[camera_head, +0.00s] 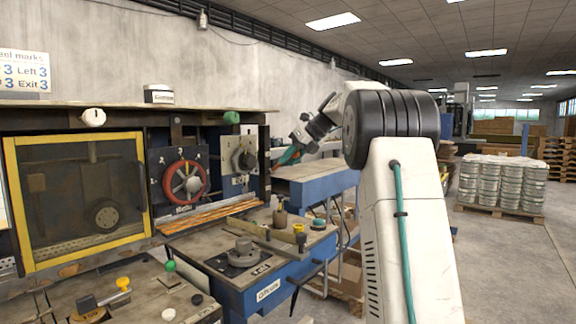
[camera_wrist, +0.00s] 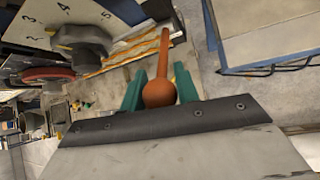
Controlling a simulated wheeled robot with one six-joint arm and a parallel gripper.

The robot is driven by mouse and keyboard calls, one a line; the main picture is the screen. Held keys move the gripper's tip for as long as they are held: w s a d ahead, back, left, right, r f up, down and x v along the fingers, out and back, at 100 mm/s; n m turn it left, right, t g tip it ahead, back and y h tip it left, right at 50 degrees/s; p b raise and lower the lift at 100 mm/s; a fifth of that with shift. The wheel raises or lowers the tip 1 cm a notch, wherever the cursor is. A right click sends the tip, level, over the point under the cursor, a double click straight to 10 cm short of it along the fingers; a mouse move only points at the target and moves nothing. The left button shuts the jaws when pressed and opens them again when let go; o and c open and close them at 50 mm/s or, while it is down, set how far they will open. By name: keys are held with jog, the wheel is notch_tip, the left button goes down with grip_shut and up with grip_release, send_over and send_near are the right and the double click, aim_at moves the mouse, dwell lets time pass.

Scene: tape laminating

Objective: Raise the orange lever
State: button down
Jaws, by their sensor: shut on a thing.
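The orange lever (camera_wrist: 164,54) shows in the wrist view as a thin rod with a round ball end. The ball sits between the two green fingers of my gripper (camera_wrist: 159,80), which is shut on it. The rod runs away from the ball toward the machine, tilting slightly right in the picture. In the head view my gripper (camera_head: 290,156) is at the right end of the machine, beside the grey dial panel. The lever is too small and covered there to tell clearly.
A grey knob (camera_wrist: 82,40) on a numbered dial is close on the left in the wrist view. A red handwheel (camera_head: 185,182) and a yellow-framed window (camera_head: 78,135) are left of my gripper. A workbench with knobs (camera_head: 243,256) is below. Stacked cans (camera_head: 503,184) stand far right.

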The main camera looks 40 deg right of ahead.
jog(key=shift+w+r, duration=0.35)
jog(key=shift+r, duration=0.15)
jog(key=shift+a, duration=0.1)
jog(key=c, duration=1.1)
grip_release()
jog(key=shift+o, duration=0.2)
jog(key=v, duration=0.7)
jog(key=shift+s+r, duration=0.25)
jog(key=shift+r, duration=0.05)
